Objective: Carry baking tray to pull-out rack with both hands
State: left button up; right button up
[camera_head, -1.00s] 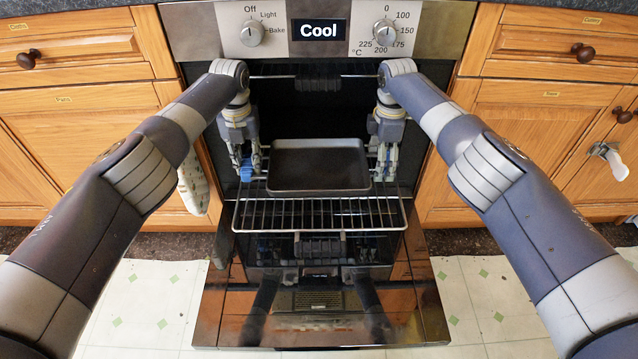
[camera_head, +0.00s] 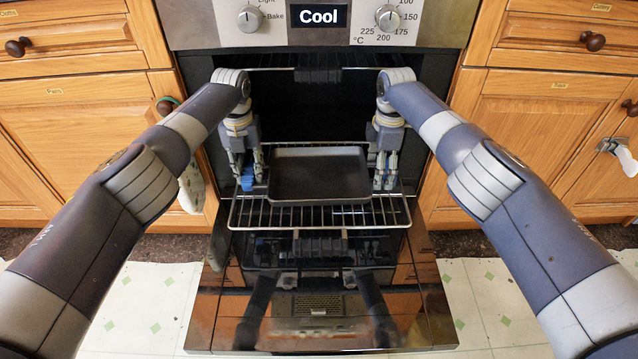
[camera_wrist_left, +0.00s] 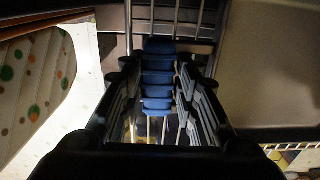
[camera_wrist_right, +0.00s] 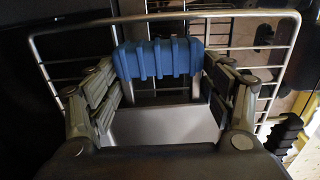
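The dark grey rectangular baking tray (camera_head: 318,178) lies on the pull-out wire rack (camera_head: 318,217) in the open oven, turned slightly. My left gripper (camera_head: 251,180) points down just left of the tray. My right gripper (camera_head: 384,178) points down just right of the tray. In its wrist view the fingers (camera_wrist_right: 158,95) are spread around a blue pad, and no tray rim is gripped. Fingertip contact with the tray cannot be told.
The oven door (camera_head: 320,305) is folded down below the rack. The oven panel (camera_head: 318,22) reads Cool. Wooden cabinets (camera_head: 75,130) flank the oven. A light cloth (camera_head: 192,185) hangs at the left. The rack's front strip is bare.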

pick_arm(q)
jog(key=shift+o, duration=0.8)
jog(key=shift+d+r, duration=0.1)
jog(key=shift+r, duration=0.05)
pick_arm(e)
jog(key=shift+o, duration=0.8)
jog(key=shift+r, duration=0.1)
jog(key=shift+d, duration=0.1)
pick_arm(q)
notch_tip(320, 180, up, 7)
jog(key=shift+r, duration=0.1)
pick_arm(e)
jog(key=shift+s, duration=0.1)
pick_arm(q)
jog(key=shift+r, duration=0.15)
pick_arm(e)
jog(key=shift+r, duration=0.5)
notch_tip(320, 180, up, 7)
jog(key=shift+r, duration=0.15)
